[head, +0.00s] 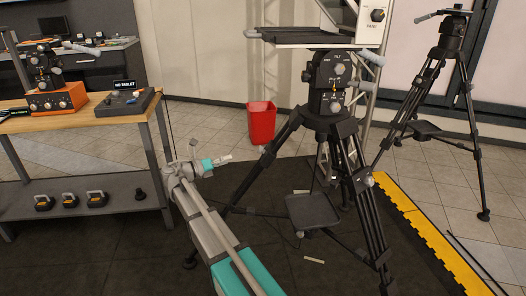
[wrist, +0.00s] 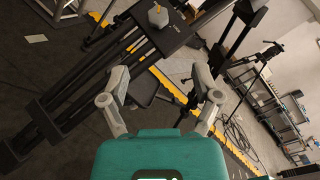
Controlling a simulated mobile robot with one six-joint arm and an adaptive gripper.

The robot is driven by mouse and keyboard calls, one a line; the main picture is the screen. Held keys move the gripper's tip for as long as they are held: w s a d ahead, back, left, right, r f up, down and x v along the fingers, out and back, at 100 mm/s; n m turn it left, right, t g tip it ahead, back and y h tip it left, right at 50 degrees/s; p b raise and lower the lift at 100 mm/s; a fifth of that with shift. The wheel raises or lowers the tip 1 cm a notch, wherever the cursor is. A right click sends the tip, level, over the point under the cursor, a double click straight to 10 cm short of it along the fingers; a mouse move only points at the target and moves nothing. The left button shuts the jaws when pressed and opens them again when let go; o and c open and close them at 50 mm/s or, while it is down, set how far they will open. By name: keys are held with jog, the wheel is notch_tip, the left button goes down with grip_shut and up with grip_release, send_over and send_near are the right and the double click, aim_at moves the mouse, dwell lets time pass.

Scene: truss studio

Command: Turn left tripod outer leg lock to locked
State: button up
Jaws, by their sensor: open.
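The left tripod (head: 325,125) stands upright with black legs spread and a large camera head on top. My gripper (head: 213,153) is open and empty, to the left of its left leg (head: 262,165). In the wrist view my gripper's two grey fingers (wrist: 160,82) are apart with nothing between them. Beyond them a black tripod leg (wrist: 105,72) runs diagonally, apart from the fingers. A grey knob (wrist: 157,15), which looks like the leg lock, sits on a black block near the top. Its locked or unlocked state cannot be read.
A red bin (head: 262,122) stands behind the tripod. A wooden-topped bench (head: 95,125) with equipment is at left. A second tripod (head: 440,85) stands at right. A yellow edge strip (head: 425,235) borders the dark mat. A low black tray (head: 312,211) sits between the tripod legs.

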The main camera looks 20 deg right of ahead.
aim_at(257, 152)
jog(key=d, duration=0.9)
jog(key=w+d, duration=0.1)
jog(key=d, duration=0.3)
jog(key=shift+d, duration=0.4)
jog(key=c, duration=1.1)
jog(key=shift+d, duration=0.4)
grip_shut()
jog(key=shift+a+f, duration=0.1)
jog(key=shift+a, duration=0.35)
